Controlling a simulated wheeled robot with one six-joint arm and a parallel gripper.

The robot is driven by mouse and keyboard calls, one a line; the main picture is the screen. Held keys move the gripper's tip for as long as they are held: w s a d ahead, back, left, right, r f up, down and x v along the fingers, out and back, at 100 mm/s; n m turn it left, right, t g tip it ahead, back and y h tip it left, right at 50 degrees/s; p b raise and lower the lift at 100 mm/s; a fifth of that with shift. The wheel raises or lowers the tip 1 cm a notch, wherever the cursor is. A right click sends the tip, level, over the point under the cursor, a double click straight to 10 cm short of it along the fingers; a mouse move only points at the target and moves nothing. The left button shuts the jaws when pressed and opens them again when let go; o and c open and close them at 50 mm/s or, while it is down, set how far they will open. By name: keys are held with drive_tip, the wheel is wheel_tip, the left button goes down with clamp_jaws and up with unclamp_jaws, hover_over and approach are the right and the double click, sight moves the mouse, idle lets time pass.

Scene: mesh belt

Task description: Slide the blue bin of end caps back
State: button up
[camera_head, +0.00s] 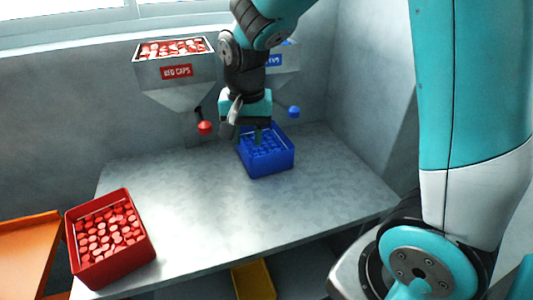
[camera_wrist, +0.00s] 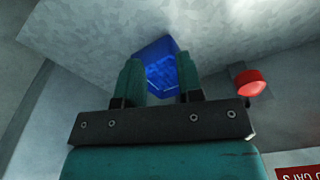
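The blue bin (camera_head: 266,168) stands on the grey table, toward its back right, with blue end caps inside. My gripper (camera_head: 258,137) points down over the bin's back part and hides some of its rim and contents. In the wrist view, the two teal fingers of my gripper (camera_wrist: 158,75) are apart, with the blue bin (camera_wrist: 160,52) showing between and beyond them. I cannot tell whether the fingertips touch the bin.
A red bin (camera_head: 112,262) of red caps sits at the table's front left corner. A red caps hopper (camera_head: 176,72) and a mostly hidden blue one (camera_head: 286,60) stand behind, with red (camera_head: 205,128) and blue (camera_head: 294,112) knobs. The table's middle (camera_head: 190,195) is clear.

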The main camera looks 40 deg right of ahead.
drive_tip(key=w+d+f+m+h, duration=0.1)
drive_tip(key=w+d+f+m, duration=0.2)
drive_tip(key=d+f+m, duration=0.1)
drive_tip(key=w+d+f+m+g+h+b, duration=0.1)
drive_tip(key=w+d+f+m, duration=0.2)
drive_tip(key=f+m, duration=0.1)
drive_tip(key=w+d+f+m+g+h+b, duration=0.1)
drive_tip(key=w+d+f+m+h, duration=0.1)
drive_tip(key=w+d+f+m, duration=0.1)
drive_tip(key=shift+w+d+f+m, duration=0.15)
drive_tip(key=shift+d+f+m, duration=0.1)
drive_tip(key=shift+d+m, duration=0.3)
drive_tip(key=shift+w+d+f+m, duration=0.1)
drive_tip(key=shift+d+f+m, duration=0.15)
drive_tip(key=shift+m, duration=0.5)
drive_tip(key=p, duration=0.1)
hover_over(275, 173)
drive_tip(key=shift+w+d+f, duration=0.1)
drive_tip(key=shift+f, duration=3.3)
drive_tip(key=shift+c, duration=0.5)
clamp_jaws()
